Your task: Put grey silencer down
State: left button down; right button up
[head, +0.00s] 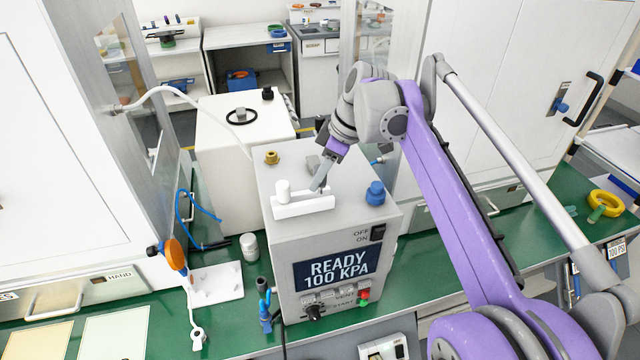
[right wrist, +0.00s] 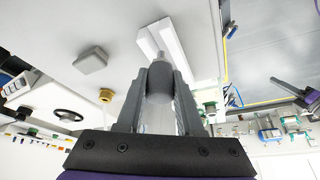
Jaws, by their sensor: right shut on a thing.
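My right gripper (head: 318,186) is at the top of the grey press box (head: 340,225), by the right end of a white holder block (head: 305,207). In the right wrist view the gripper (right wrist: 161,80) is shut on the grey silencer (right wrist: 160,88), a dark grey cylinder between the two fingers. The white block also shows just beyond it (right wrist: 172,45). In the head view the fingers hide most of the silencer, and I cannot tell whether it touches the block or the box top. My left gripper is not in view.
A brass fitting (head: 271,158) and a blue knob (head: 375,192) stand on the box top. A pale grey cylinder (head: 249,246) stands on the green bench left of the box, near a white plate (head: 216,284). A white cabinet (head: 60,150) stands at the left.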

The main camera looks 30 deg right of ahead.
aim_at(320, 187)
notch_tip(320, 187, down, 2)
jog(key=shift+f, duration=0.1)
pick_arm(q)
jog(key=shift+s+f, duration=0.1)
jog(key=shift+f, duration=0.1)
pick_arm(e)
jog(key=shift+f, duration=0.15)
jog(key=shift+f, duration=0.25)
jog(key=o, duration=0.7)
jog(key=shift+s, duration=0.1)
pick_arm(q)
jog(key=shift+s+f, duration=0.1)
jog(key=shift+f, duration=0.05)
pick_arm(e)
jog(key=o, duration=0.3)
jog(key=shift+f, duration=0.15)
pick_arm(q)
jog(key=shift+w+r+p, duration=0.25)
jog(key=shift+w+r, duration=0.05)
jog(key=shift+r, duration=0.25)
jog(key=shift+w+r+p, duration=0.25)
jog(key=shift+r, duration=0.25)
pick_arm(e)
jog(key=v, duration=1.3)
jog(key=shift+w+a, duration=0.2)
jog(key=shift+w, duration=0.1)
